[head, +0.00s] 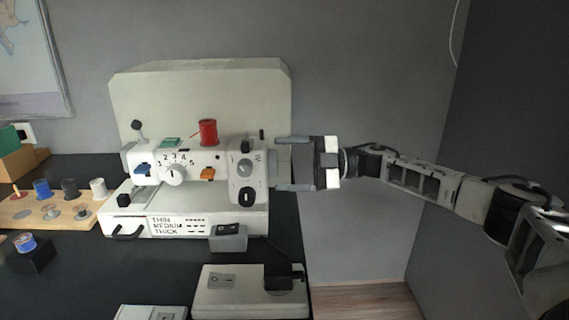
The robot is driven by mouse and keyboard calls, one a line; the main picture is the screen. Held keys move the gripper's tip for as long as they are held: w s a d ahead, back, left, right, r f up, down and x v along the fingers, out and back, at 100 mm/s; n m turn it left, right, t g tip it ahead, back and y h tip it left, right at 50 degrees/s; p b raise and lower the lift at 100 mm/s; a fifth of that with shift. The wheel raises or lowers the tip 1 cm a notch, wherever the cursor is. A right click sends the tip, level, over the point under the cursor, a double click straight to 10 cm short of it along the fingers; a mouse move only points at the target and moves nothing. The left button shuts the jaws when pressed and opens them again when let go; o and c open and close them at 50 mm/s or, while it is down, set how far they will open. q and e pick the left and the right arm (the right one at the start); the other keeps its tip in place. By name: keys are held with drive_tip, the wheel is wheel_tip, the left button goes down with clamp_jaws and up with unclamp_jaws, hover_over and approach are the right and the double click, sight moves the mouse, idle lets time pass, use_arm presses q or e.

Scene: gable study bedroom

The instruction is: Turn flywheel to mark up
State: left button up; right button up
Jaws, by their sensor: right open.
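A white sewing machine (215,165) stands on the black table, with a numbered dial (175,174) on its front and a red thread spool (208,132) on top. My right gripper (280,163) comes in from the right, level with the machine's right end. Its two fingers are apart, one above the other, and point left at that end. The flywheel does not show clearly; the region between the fingertips is pale and I cannot make out a wheel or its mark. I cannot tell whether the fingers touch anything. My left gripper is out of view.
A pale hard case (200,88) stands behind the machine. A wooden board (30,212) with several spools lies at the left. A foot pedal (235,290) and a small grey box (229,240) are in front. The dark wall at the right is close to my right arm.

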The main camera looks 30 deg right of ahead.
drive_tip(key=shift+w+a, duration=0.25)
drive_tip(key=shift+a, duration=0.15)
drive_tip(key=shift+c, duration=0.3)
drive_tip(key=c, duration=0.9)
drive_tip(key=shift+c, duration=0.2)
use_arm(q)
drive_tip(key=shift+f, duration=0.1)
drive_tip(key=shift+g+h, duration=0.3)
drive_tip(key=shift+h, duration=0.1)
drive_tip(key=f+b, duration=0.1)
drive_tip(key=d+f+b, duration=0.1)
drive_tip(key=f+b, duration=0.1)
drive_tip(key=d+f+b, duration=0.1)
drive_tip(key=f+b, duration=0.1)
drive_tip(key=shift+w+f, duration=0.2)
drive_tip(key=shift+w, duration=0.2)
use_arm(e)
drive_tip(key=n, duration=0.9)
drive_tip(key=shift+f, duration=0.15)
